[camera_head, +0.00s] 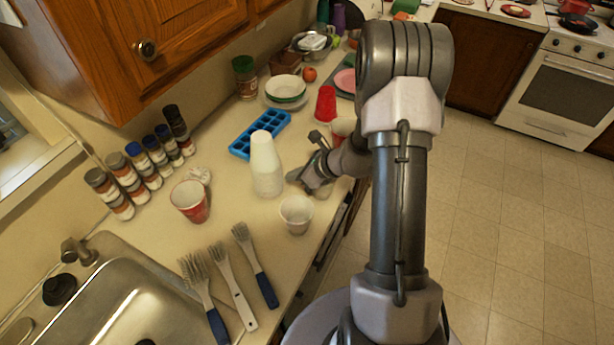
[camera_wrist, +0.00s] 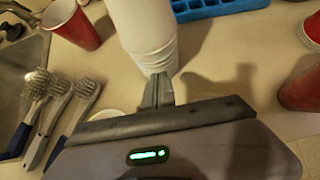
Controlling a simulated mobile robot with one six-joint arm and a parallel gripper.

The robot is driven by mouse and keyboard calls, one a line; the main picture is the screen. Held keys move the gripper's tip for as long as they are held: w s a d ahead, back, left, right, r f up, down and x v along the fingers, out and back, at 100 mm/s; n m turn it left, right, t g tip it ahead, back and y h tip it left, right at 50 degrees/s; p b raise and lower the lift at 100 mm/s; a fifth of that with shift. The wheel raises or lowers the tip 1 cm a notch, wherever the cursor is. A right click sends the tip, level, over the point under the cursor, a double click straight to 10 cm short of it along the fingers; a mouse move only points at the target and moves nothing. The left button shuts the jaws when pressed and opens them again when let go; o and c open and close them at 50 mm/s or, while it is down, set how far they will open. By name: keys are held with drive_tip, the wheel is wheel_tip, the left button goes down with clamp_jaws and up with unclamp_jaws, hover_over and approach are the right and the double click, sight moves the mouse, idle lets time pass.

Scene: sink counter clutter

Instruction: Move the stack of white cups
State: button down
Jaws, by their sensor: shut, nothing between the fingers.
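The stack of white cups (camera_head: 265,168) stands upright, rims down, on the counter. In the wrist view the stack (camera_wrist: 146,28) rises at top centre, just beyond my fingertips. My gripper (camera_head: 294,176) is low over the counter, immediately right of the stack in the head view. In the wrist view the fingers of my gripper (camera_wrist: 159,88) are together, with nothing held between them. The tips overlap the lower part of the stack in that picture; I cannot tell whether they touch it.
A single white cup (camera_head: 297,214) stands in front of the stack. A red cup (camera_head: 190,201) is to the left, and a blue ice tray (camera_head: 240,148) lies behind. Several brushes (camera_head: 232,285) lie near the sink (camera_head: 125,305). Another red cup (camera_head: 326,103) stands farther back.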

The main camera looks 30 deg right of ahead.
drive_tip(key=shift+w+a+r, duration=0.1)
drive_tip(key=shift+w+a, duration=0.45)
drive_tip(key=shift+w, duration=0.2)
drive_tip(key=w+a, duration=0.1)
drive_tip(key=w, duration=0.2)
drive_tip(key=w+a, duration=0.2)
drive_tip(key=w, duration=0.1)
drive_tip(key=w+a+b, duration=0.1)
drive_tip(key=w+a, duration=0.1)
drive_tip(key=w, duration=0.1)
drive_tip(key=shift+a, duration=0.25)
drive_tip(key=shift+s, duration=0.1)
